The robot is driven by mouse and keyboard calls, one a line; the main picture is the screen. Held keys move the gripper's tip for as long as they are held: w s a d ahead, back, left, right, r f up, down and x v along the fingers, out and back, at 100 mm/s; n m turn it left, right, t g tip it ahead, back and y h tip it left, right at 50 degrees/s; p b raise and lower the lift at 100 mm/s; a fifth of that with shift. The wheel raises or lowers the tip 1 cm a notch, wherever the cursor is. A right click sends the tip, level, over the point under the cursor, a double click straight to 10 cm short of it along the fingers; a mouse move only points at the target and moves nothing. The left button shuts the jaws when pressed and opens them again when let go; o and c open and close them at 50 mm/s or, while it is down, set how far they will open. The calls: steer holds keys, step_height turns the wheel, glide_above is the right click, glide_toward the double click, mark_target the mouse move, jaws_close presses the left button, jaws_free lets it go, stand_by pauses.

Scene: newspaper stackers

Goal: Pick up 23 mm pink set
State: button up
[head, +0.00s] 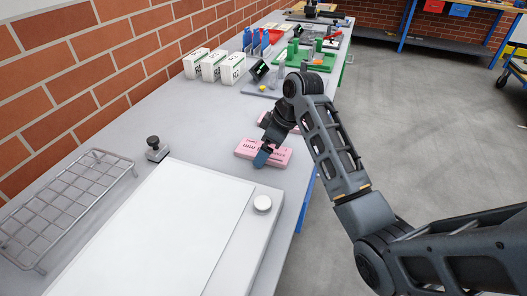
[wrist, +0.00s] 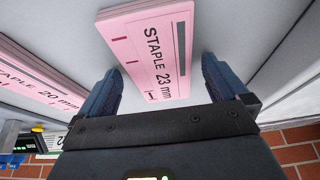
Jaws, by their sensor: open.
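The pink 23 mm set (wrist: 150,40) is a flat pink block printed "STAPLE 23 mm" in the wrist view. In the head view a pink block (head: 246,147) lies on the grey bench under my gripper (head: 262,157), partly covered by it. My gripper (wrist: 160,66) is open, with one blue finger on each side of the 23 mm set. A gap shows beside each finger; whether either touches is hard to tell. A second pink set (wrist: 35,80), marked "STAPLE 20 mm", lies to the left in the wrist view, cut off by the frame.
White boxes (head: 212,66) stand along the brick wall. Green fixtures (head: 308,58) are further back. The bench edge is close on the right.

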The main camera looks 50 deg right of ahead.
steer(key=c, duration=1.2)
steer(key=shift+o, duration=0.2)
steer(key=shift+r, duration=0.2)
step_height(320, 180, up, 4)
steer(key=shift+r+b, duration=0.1)
steer(key=shift+b, duration=0.3)
steer(key=s+d+r+p, duration=0.4)
steer(key=s+d+r, duration=0.2)
steer(key=s, duration=0.3)
steer(key=shift+s+d+r, duration=0.2)
steer(key=shift+d, duration=0.15)
